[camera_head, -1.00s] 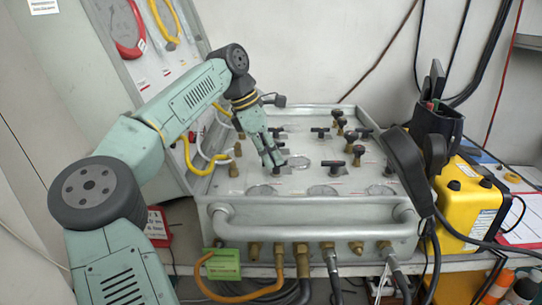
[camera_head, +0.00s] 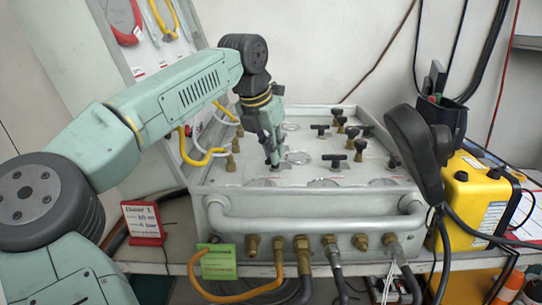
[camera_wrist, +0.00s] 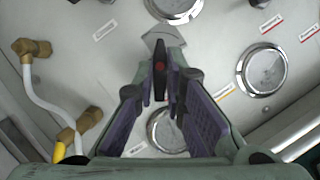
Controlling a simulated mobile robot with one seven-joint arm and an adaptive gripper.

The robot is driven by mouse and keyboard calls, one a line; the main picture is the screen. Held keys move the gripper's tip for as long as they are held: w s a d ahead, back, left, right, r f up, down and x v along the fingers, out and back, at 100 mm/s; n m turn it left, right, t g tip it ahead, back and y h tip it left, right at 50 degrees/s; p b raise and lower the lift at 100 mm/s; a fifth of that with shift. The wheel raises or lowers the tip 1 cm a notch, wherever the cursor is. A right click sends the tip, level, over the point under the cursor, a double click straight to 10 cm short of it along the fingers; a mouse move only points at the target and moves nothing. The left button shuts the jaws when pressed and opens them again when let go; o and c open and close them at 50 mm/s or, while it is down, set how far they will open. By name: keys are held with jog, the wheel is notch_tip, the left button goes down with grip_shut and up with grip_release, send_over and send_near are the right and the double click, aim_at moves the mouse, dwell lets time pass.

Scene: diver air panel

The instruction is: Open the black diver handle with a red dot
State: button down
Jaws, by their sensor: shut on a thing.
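The black diver handle with a red dot (camera_wrist: 160,68) shows in the wrist view, its bar running up and down the picture between my fingertips. My gripper (camera_wrist: 165,88) is shut on it, one finger on each side. In the head view my gripper (camera_head: 273,158) points down onto the left part of the grey panel (camera_head: 310,170), and its fingers mostly hide the handle there.
Round gauges (camera_wrist: 263,70) lie around the handle, one partly hidden behind my fingers. Other black handles (camera_head: 333,158) stand to the right on the panel. Brass fittings with a white hose (camera_wrist: 38,95) are at the left. A metal rail (camera_head: 310,228) runs along the front.

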jog(key=n+y, duration=0.1)
jog(key=n, duration=0.1)
jog(key=shift+d+n+b, duration=0.15)
jog(key=shift+n+b, duration=0.2)
jog(key=shift+n, duration=0.05)
jog(key=shift+s+d+n+t+y, duration=0.15)
jog(key=shift+n+t+y, duration=0.35)
jog(key=shift+n, duration=1.2)
jog(key=c, duration=1.7)
grip_release()
jog(key=shift+o, duration=0.2)
jog(key=shift+r, duration=0.1)
jog(key=v, duration=1.1)
jog(key=shift+d+r, duration=0.25)
jog(key=shift+r, duration=0.2)
